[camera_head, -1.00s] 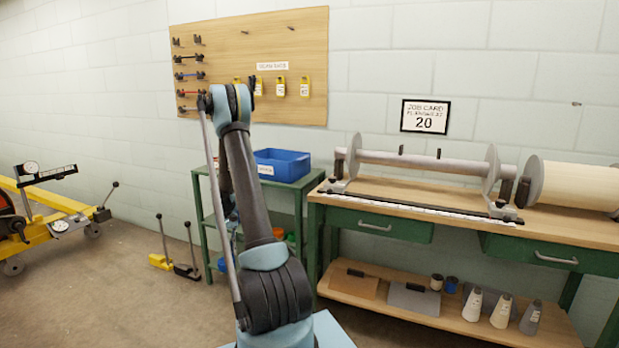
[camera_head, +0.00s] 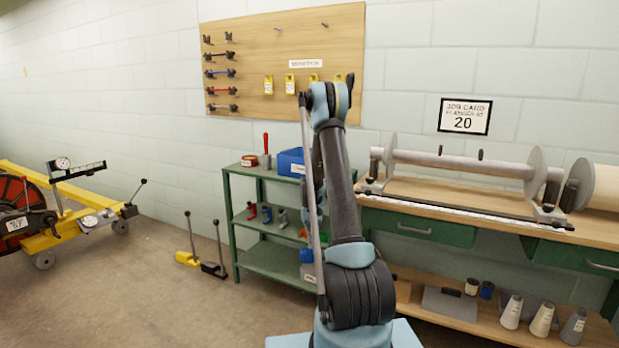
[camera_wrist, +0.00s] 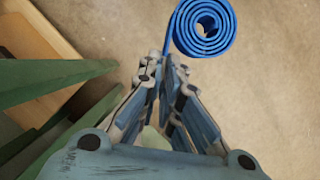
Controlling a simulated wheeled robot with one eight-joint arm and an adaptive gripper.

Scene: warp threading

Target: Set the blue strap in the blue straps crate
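The blue strap (camera_wrist: 203,26) is a rolled coil at the top of the wrist view, with a short tail running down between my fingertips. My gripper (camera_wrist: 163,72) is closed on that tail, and the coil sticks out beyond the fingertips over bare floor. In the head view my gripper is hidden behind my arm. A blue crate (camera_head: 290,160) with a white label stands on top of the green shelf unit (camera_head: 245,172). My arm covers its right part, and the label is too small to read.
A red roll and a red-handled tool (camera_head: 265,150) are left of the crate. Smaller items fill the middle shelf. A wooden bench (camera_head: 510,215) with a roller stands right. Two floor levers (camera_head: 190,245) and a yellow machine (camera_head: 75,235) are left. The floor between is clear.

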